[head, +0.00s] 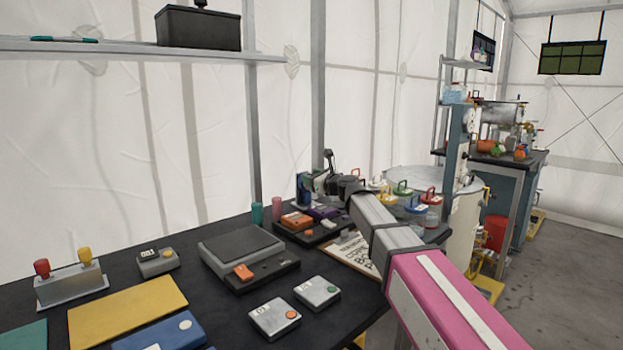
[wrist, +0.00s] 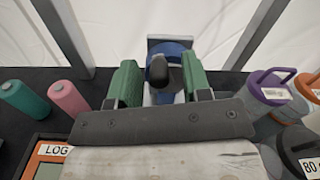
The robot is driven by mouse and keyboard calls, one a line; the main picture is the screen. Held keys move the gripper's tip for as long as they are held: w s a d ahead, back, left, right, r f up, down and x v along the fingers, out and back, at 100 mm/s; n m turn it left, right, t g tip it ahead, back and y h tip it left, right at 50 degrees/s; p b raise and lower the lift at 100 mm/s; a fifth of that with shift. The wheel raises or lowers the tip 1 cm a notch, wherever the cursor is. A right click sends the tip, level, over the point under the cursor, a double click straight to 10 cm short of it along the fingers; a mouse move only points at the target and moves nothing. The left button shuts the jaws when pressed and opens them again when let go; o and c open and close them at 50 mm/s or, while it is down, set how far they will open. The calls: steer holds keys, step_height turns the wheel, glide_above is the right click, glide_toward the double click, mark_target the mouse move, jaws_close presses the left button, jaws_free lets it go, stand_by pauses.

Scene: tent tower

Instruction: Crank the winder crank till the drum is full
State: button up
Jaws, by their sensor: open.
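The winder shows in the wrist view as a blue round body (wrist: 180,49) on a grey plate. Its crank has a dark knob (wrist: 167,72), which stands between the two green finger pads of my gripper (wrist: 160,66). My gripper is open, with a gap seen on both sides of the knob. In the head view my gripper (head: 322,181) is at the far end of the dark table, just right of the blue winder (head: 303,190), and hides part of it. How much is wound on the drum cannot be told.
Green (wrist: 24,98) and pink (wrist: 68,99) cylinders stand left of my gripper. A purple-handled jar (wrist: 268,90) and weights stand to the right. A LOG box (wrist: 48,153) is near. A grey scale (head: 243,247) and several button boxes lie on the nearer table.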

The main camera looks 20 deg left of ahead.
steer(key=shift+w+a, duration=0.1)
steer(key=shift+a, duration=0.05)
jaws_close()
steer(key=shift+s+a+f+n, duration=0.1)
steer(key=shift+s+f+n, duration=0.1)
steer(key=shift+n, duration=0.45)
steer(key=shift+s+a+f+n, duration=0.1)
steer(key=shift+s+n, duration=0.1)
steer(key=shift+n, duration=0.45)
jaws_free()
steer(key=shift+d, duration=0.1)
steer(key=v, duration=1)
steer(key=shift+s+d, duration=0.2)
steer(key=shift+d, duration=0.1)
